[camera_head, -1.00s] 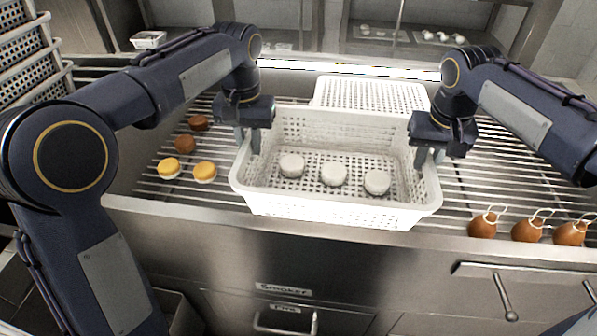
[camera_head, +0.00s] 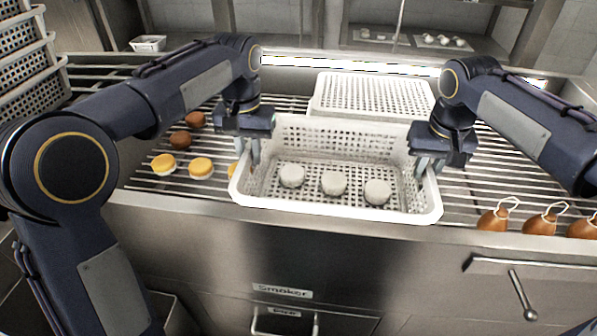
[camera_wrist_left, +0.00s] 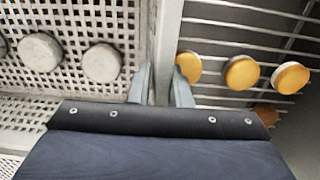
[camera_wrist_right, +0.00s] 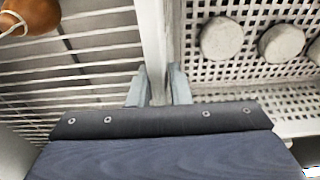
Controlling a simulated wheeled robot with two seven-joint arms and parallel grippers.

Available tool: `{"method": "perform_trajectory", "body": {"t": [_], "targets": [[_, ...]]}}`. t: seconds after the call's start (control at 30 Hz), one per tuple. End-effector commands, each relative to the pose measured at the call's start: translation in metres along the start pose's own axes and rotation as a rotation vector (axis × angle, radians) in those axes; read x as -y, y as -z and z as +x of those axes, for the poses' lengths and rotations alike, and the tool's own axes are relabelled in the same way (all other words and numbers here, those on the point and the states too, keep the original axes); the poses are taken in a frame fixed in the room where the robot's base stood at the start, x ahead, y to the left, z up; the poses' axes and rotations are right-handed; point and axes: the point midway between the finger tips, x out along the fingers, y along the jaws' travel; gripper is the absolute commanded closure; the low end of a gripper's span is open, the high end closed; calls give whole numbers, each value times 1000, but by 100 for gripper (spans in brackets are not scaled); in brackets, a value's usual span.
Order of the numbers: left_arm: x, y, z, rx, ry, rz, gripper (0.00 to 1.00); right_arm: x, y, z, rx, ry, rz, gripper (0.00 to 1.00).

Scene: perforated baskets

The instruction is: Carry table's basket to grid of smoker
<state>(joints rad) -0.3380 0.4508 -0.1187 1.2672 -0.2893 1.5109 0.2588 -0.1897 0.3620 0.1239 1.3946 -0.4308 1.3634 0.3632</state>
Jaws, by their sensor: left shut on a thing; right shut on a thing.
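The white perforated basket (camera_head: 330,205) holds three pale round cheeses (camera_head: 334,183) in a row on its floor. It is over the smoker's metal grid (camera_head: 490,180), at the front edge; I cannot tell whether it touches the bars. My left gripper (camera_head: 254,150) is shut on the basket's left rim, which runs between its fingers in the left wrist view (camera_wrist_left: 160,85). My right gripper (camera_head: 428,165) is shut on the right rim, which shows between its fingers in the right wrist view (camera_wrist_right: 157,85). The basket looks about level.
Another white perforated basket (camera_head: 372,92) stands upside down or is a lidded one behind, on the grid. Yellow-topped rounds (camera_head: 201,167) and brown rounds (camera_head: 181,140) lie to the left. Several brown pear-shaped pieces with string loops (camera_head: 494,219) lie at the front right. The smoker's steel front (camera_head: 290,260) is below.

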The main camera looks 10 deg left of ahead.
Motion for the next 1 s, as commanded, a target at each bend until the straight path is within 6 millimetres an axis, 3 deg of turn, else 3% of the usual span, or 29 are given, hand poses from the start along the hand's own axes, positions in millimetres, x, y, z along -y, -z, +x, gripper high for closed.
{"method": "perform_trajectory", "body": {"t": [0.07,0.1,0.23,0.63,1.0], "targets": [[-1,0,9,-2,0,2,100,1,-1,9,-1,0,-3,100],[-1,0,6,-1,0,2,78,1,-1,6,0,0,-3,78],[0,0,5,0,0,1,61,0,-1,5,0,0,-2,62],[0,0,-3,-2,0,1,60,0,-1,5,0,0,0,61],[-1,2,-77,-5,-1,1,60,0,-1,5,0,0,0,61]]}}
